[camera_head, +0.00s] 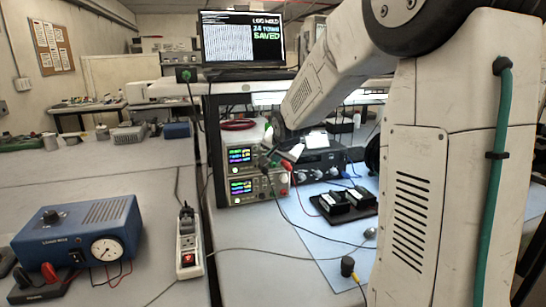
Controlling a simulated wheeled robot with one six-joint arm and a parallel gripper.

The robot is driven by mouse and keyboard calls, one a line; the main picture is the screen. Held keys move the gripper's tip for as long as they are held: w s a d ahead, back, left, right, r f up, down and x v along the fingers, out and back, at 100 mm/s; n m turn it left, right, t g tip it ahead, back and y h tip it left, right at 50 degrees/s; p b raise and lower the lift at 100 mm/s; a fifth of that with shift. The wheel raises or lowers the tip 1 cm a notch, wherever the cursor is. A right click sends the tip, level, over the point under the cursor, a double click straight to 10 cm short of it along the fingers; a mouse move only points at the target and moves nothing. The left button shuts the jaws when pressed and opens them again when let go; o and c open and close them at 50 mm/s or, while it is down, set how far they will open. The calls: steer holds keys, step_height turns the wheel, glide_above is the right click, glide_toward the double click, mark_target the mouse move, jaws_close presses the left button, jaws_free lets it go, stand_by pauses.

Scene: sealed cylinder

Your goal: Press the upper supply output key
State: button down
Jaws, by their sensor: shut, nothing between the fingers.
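Two bench power supplies stand one on top of the other under the shelf, past the table's left corner. The upper supply (241,156) has a lit display with coloured digits. The lower supply (241,187) has a similar lit display. My gripper (270,163) is small in this view, at the right part of the upper supply's front, and it is shut and empty. My wrist and gripper cover that part of the panel, so the output key cannot be made out. Whether the fingertips touch the panel cannot be told.
Red and black leads (287,180) run from the supplies across the blue mat (322,250). A black fixture (346,202) lies right of them. A power strip (188,245) and a blue gauge box (80,235) are at left.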

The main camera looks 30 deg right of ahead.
steer(key=shift+w, duration=0.1)
stand_by(0.5)
steer(key=shift+w+d, duration=0.1)
steer(key=shift+w, duration=0.2)
steer(key=shift+w+d, duration=0.1)
steer(key=shift+w, duration=0.25)
stand_by(0.5)
steer(key=shift+s, duration=0.15)
steer(key=shift+s+a, duration=0.2)
steer(key=shift+s, duration=0.4)
steer(key=s, duration=0.2)
steer(key=s+a, duration=0.1)
steer(key=s, duration=0.2)
steer(key=shift+a, duration=0.2)
stand_by(1.0)
